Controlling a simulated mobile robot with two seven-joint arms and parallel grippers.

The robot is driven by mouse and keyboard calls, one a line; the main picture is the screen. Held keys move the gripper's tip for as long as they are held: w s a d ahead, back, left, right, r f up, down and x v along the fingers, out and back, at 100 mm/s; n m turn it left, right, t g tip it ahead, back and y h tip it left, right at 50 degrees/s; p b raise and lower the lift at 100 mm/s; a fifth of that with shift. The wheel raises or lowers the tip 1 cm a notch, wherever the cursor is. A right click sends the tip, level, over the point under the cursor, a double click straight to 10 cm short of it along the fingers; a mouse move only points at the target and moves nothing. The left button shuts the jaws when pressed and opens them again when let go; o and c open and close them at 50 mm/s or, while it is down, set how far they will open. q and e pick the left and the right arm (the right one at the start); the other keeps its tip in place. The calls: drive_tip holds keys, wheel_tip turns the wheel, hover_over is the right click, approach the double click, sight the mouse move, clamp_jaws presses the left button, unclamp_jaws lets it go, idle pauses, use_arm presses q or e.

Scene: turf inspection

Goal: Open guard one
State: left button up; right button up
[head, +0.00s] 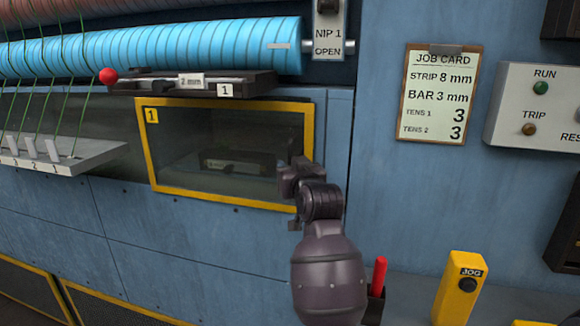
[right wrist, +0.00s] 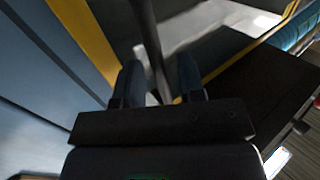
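Guard one (head: 152,165) is a clear panel in a yellow frame with a "1" label, set in the blue machine front. It looks closed in the head view. My right gripper (head: 292,178) is at the guard's right side, hiding part of the frame there. In the right wrist view, a yellow frame strip (right wrist: 85,38) runs at upper left. A dark bar (right wrist: 148,35), which looks like a handle, passes between the two fingers of my right gripper (right wrist: 160,82). The fingers stand apart with gaps beside the bar. My left gripper is not in view.
Above the guard are a blue roller (head: 190,48) and a dark bar unit with a red knob (head: 108,75). A grey shelf with green strands (head: 75,160) juts out at left. A job card (head: 440,92), control box (head: 530,105) and yellow jog pendant (head: 460,290) are at right.

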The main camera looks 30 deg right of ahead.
drive_tip(key=shift+w+d, duration=0.1)
drive_tip(key=shift+w, duration=0.2)
drive_tip(key=shift+c, duration=0.4)
clamp_jaws()
drive_tip(key=shift+s, duration=0.1)
